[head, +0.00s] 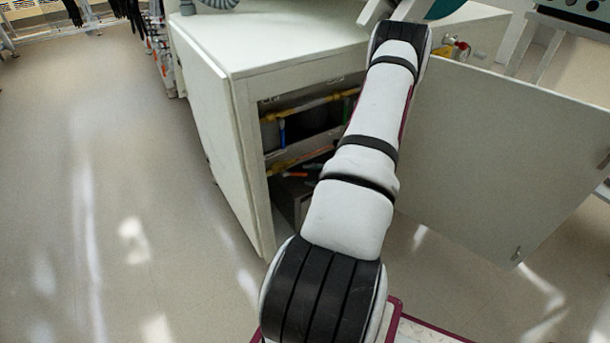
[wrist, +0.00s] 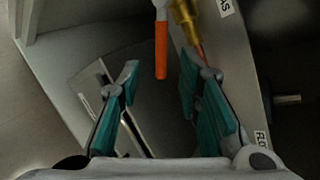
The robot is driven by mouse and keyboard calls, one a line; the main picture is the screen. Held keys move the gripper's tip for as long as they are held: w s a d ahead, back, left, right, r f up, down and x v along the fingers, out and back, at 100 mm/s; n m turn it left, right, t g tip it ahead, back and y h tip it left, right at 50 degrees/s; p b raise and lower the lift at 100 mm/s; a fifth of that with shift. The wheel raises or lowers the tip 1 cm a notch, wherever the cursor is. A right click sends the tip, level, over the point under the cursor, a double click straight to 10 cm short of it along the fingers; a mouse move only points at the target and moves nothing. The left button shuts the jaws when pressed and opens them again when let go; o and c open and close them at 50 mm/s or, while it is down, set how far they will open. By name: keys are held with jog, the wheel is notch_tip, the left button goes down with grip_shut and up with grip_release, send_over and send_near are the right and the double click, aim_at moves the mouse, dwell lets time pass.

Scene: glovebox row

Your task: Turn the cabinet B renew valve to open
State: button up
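In the wrist view, an orange valve handle (wrist: 161,52) hangs down from a pale fitting at the top. My gripper (wrist: 159,85) is open, with one teal finger on each side of the handle's lower end; I see no clear contact. I cannot read a label naming this handle as the renew valve. In the head view, a white cabinet (head: 222,95) stands with its doors open. A blue handle (head: 282,133) hangs below a yellow pipe (head: 310,106) inside, and small orange parts show lower down. My arm hides much of the opening.
A brass fitting (wrist: 185,18) is close to the right finger in the wrist view, beside a grey panel (wrist: 275,60) with partly visible labels and a metal stub (wrist: 288,99). An open door (head: 510,160) stands to the right in the head view. The floor (head: 110,190) at left is clear.

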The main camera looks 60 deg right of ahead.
aim_at(295, 174)
jog(key=shift+s+a+r, duration=0.15)
jog(key=shift+s+r, duration=0.15)
jog(key=shift+s, duration=0.25)
jog(key=c, duration=0.7)
jog(key=shift+m, duration=0.5)
grip_shut()
jog(key=w+f+m+g+y+p, duration=0.2)
jog(key=w+f+m, duration=0.2)
jog(key=m, duration=1.2)
jog(key=shift+w+a+f+y, duration=0.3)
jog(key=shift+w+f, duration=0.05)
